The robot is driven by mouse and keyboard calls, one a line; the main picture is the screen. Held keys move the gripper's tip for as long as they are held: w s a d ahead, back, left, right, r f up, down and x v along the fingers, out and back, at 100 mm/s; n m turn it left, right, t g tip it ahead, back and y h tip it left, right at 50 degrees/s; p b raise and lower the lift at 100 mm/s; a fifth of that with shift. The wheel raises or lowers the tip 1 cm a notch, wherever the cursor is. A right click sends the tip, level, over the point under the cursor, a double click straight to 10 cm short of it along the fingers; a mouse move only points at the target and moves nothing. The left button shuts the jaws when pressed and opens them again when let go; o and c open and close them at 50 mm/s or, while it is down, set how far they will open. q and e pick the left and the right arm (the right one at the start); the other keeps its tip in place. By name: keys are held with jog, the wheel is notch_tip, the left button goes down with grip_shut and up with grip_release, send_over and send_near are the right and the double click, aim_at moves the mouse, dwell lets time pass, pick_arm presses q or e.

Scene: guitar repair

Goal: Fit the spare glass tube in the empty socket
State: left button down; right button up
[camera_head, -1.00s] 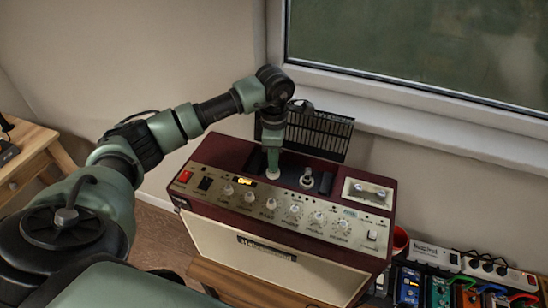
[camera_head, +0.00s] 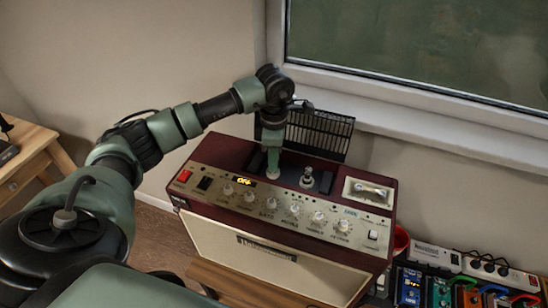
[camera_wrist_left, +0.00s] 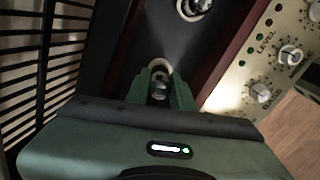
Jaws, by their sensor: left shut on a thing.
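My left gripper (camera_head: 273,160) points down over the left socket in the dark recess on top of the maroon amplifier (camera_head: 224,152). In the left wrist view the green fingers (camera_wrist_left: 160,92) are shut on a small glass tube (camera_wrist_left: 159,88). The pale socket ring (camera_wrist_left: 158,66) shows around and just beyond the fingertips. The tube is mostly hidden by the fingers, and I cannot tell whether its base is inside the socket. A second tube (camera_head: 307,178) stands upright in the right socket; it also shows in the left wrist view (camera_wrist_left: 196,6). My right gripper is not in view.
A black slatted grille (camera_head: 320,133) stands behind the amplifier. The control panel with knobs (camera_head: 294,210) and an orange display (camera_head: 244,181) is in front. A pale framed panel (camera_head: 354,199) is at the top right. Pedals (camera_head: 440,292) lie at the lower right.

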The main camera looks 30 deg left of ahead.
pick_arm(q)
jog(key=shift+f+b, duration=0.45)
jog(key=shift+f, duration=0.1)
jog(key=c, duration=0.7)
grip_release()
jog(key=shift+r, duration=0.1)
jog(key=shift+r+p, duration=2.35)
jog(key=shift+r, duration=1.6)
jog(key=shift+f, duration=0.1)
